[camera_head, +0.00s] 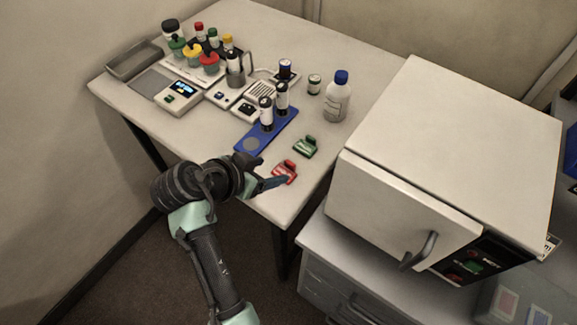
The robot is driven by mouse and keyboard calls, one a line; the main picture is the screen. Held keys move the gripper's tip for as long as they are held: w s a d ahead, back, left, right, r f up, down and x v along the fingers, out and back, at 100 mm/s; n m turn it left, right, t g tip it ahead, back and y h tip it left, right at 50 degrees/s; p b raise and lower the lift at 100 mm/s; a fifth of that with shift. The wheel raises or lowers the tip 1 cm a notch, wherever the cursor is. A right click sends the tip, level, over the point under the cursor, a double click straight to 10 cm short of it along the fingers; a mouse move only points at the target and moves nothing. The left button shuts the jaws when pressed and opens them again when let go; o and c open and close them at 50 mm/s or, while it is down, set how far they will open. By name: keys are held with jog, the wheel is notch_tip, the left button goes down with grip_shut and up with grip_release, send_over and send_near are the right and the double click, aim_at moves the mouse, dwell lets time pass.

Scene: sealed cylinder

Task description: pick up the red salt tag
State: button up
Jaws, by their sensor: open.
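The red salt tag (286,170) lies on the white table near its front right corner. My gripper (270,174) is open just left of the tag, with one finger reaching close to the tag's left side. I cannot tell whether that finger touches the tag. A green tag (305,147) of similar shape lies a little behind and to the right of the red one.
A blue rack (256,144) with dark-and-white cylinders stands behind my gripper. A blue-capped bottle (337,100) stands at the table's right. A scale (178,94) and several coloured-lid jars fill the back left. A white oven-like box (440,150) borders the table on the right.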

aim_at(289, 164)
jog(key=x, duration=0.2)
jog(key=shift+w+d+f, duration=0.1)
jog(key=shift+w+f, duration=0.05)
jog(key=shift+w, duration=0.1)
jog(key=x, duration=0.2)
jog(key=p+x, duration=0.1)
jog(key=x, duration=0.1)
jog(key=shift+w+d, duration=0.2)
jog(key=shift+d, duration=0.15)
jog(key=shift+w+d+f, duration=0.25)
jog(key=shift+w+f, duration=0.05)
jog(key=shift+c, duration=0.3)
grip_shut()
